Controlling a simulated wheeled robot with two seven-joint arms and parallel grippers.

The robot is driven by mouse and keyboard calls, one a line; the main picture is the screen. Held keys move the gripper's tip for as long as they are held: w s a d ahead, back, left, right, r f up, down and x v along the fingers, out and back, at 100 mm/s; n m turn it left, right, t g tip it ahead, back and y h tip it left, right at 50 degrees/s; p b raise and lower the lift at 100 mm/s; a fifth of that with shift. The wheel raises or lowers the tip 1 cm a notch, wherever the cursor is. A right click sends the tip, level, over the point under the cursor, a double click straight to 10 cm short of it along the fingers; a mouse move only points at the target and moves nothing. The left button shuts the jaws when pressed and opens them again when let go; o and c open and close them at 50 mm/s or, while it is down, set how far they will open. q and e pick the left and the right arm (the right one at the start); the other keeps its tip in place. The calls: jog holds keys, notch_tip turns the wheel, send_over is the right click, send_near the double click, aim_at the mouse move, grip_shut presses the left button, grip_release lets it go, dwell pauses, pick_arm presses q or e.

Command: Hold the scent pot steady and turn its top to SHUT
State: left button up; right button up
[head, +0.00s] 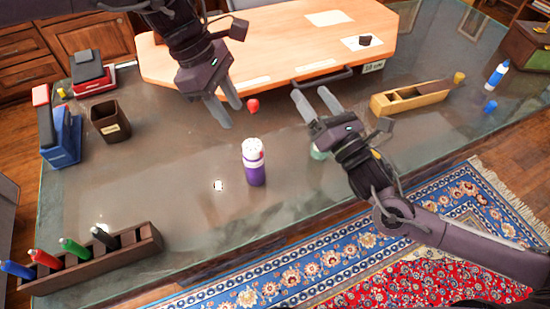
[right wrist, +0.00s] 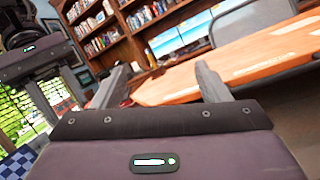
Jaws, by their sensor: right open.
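The scent pot (head: 256,174) stands upright on the glass-topped desk in the middle of the head view, with a purple body and a white top that has a small red mark. I cannot read any lettering on it. My left gripper (head: 233,116) is above and behind the pot, pointing down, its two fingers apart and nothing between them. My right gripper (head: 311,93) is to the right of the pot and apart from it, open and empty. Its spread fingers also show in the right wrist view (right wrist: 160,85). The pot is not in that view.
A pen rack (head: 150,248) is at the front left, a brown cup (head: 108,122) at the back left. A red item (head: 253,105) lies behind the pot; a pale green item (head: 318,153) is partly hidden by my right gripper. A wooden block plane (head: 415,98) is right.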

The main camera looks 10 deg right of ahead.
aim_at(262, 167)
jog(key=s+a+f+n+g+y, duration=0.1)
jog(key=s+a+f+n+g, duration=0.1)
jog(key=s+a+f, duration=0.1)
jog(key=s+a+f+n+g+y, duration=0.1)
jog(key=s+a+f+n+g, duration=0.1)
jog(key=f, duration=0.3)
jog(key=s+a+f+n+g+y, duration=0.1)
jog(key=s+a+f+n+g, duration=0.1)
jog(key=s+a+f+n, duration=0.1)
jog(key=shift+s+a+f+n, duration=0.3)
jog(key=shift+a+f+n, duration=0.3)
jog(key=shift+a+f, duration=0.15)
jog(key=shift+w+a+f+g, duration=0.1)
jog(key=shift+w+a+g, duration=0.1)
jog(key=shift+g, duration=0.1)
jog(key=x, duration=0.7)
